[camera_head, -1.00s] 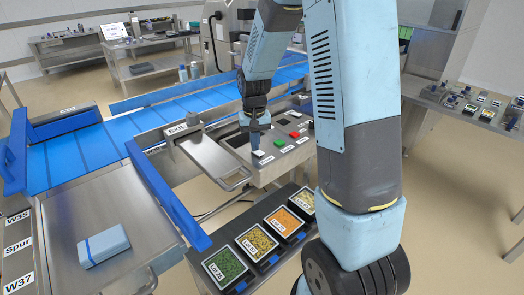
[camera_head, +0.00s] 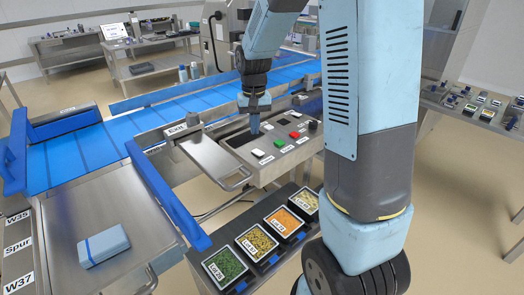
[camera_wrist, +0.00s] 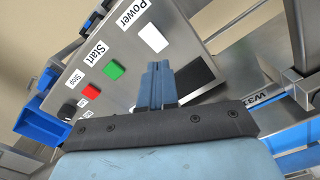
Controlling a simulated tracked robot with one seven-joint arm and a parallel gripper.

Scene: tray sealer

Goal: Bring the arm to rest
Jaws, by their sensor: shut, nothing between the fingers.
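My gripper (camera_head: 254,122) is shut and empty. In the head view it hangs pointing down above the dark screen area of the sealer's control panel (camera_head: 278,155). In the wrist view its closed fingers (camera_wrist: 158,82) stand beside the white Power button (camera_wrist: 152,38), over the dark panel (camera_wrist: 195,80); whether they touch the panel I cannot tell. The green Start button (camera_wrist: 114,70) and the red Stop button (camera_wrist: 90,89) are further left there. My upper arm covers part of the right of the head view.
Several filled trays, among them a green one (camera_head: 225,268), lie on a dark shelf below the panel. A blue conveyor (camera_head: 100,140) runs behind. A light blue pack (camera_head: 103,246) lies on the steel table at left. A bench (camera_head: 470,110) with small items stands at right.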

